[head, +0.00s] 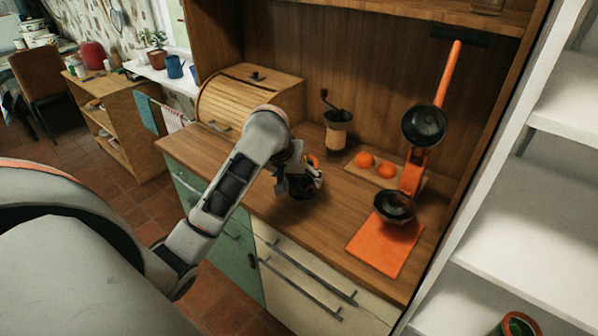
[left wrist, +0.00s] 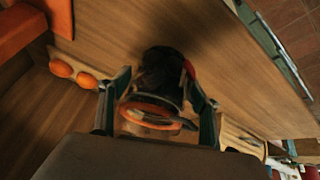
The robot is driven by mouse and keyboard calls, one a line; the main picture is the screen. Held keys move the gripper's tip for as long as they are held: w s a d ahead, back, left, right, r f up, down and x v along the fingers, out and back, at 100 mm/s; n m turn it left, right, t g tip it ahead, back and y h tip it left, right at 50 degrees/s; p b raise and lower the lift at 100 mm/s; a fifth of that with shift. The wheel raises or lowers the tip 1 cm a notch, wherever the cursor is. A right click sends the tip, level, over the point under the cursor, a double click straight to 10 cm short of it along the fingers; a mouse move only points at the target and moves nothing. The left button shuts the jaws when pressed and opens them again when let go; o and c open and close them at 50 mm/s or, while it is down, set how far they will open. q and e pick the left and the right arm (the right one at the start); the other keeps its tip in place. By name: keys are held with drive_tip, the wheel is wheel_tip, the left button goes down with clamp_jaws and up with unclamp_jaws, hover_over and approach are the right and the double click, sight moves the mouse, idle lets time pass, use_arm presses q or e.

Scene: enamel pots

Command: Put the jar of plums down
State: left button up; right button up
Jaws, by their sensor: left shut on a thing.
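The jar of plums (left wrist: 160,72) is dark, with an orange ring and a wire clasp at its near end in the left wrist view. My left gripper (left wrist: 158,100) is shut on it, one finger on each side. In the head view the left gripper (head: 298,180) is over the wooden counter (head: 262,208), in front of the grinder. The jar (head: 304,191) is mostly hidden there by the gripper. I cannot tell whether its base touches the counter. My right gripper is not in view.
Two oranges (head: 386,170) lie on a board behind. A grinder (head: 338,128) and roll-top bread box (head: 247,95) stand at the back. Bare counter surrounds the jar's front and left.

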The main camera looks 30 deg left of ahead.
use_arm(q)
drive_tip(key=shift+f, duration=1.7)
drive_tip(key=o, duration=2.1)
drive_tip(key=shift+f, duration=0.2)
drive_tip(key=v, duration=1.1)
drive_tip(key=shift+a+r, duration=0.1)
drive_tip(key=shift+r, duration=0.05)
drive_tip(key=shift+s+r, duration=0.35)
drive_tip(key=shift+r, duration=0.05)
drive_tip(key=shift+f, duration=0.1)
